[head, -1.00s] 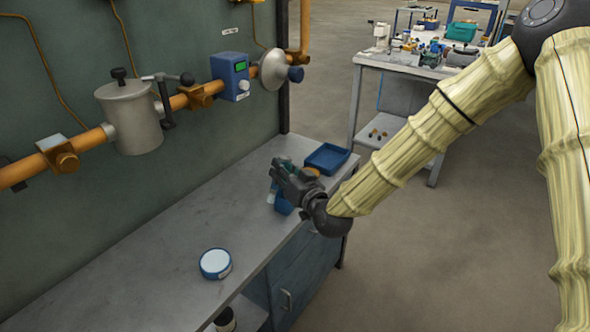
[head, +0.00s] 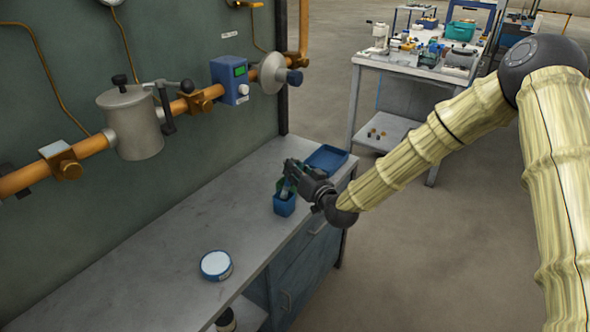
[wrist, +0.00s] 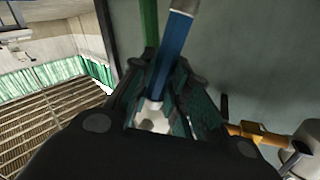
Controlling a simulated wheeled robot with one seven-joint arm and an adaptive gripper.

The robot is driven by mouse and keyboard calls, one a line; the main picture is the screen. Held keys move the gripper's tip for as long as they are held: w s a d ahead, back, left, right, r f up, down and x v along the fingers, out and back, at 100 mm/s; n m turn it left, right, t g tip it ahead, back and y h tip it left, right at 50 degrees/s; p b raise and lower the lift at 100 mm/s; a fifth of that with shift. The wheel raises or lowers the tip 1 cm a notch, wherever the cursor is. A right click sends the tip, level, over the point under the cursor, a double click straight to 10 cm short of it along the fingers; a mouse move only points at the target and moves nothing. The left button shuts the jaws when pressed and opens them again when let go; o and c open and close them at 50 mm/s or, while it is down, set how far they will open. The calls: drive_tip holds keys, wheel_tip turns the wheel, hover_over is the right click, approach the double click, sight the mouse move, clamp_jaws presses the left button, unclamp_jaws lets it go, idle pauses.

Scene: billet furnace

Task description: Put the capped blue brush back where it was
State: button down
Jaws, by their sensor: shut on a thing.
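My gripper (head: 288,178) is over the workbench, at the small blue cup (head: 284,206). In the wrist view its teal-padded fingers (wrist: 160,105) are shut on the blue brush (wrist: 172,52), around a white part at the lower end of the brush. The blue shaft points away from the palm. In the head view the brush is mostly hidden by the gripper; something pale and green shows just above the cup. I cannot tell whether the brush is inside the cup. A green bar (wrist: 150,22) stands beside the brush in the wrist view.
A blue tray (head: 338,167) lies on the grey bench (head: 165,258) behind my gripper. A round white-topped tin (head: 215,264) stands nearer. An orange pipe (head: 88,153) with fittings runs along the wall above. The bench between tin and cup is clear.

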drive_tip(key=shift+f+b, duration=0.55)
drive_tip(key=shift+f, duration=0.1)
drive_tip(key=c, duration=1.4)
unclamp_jaws()
drive_tip(key=shift+o, duration=0.2)
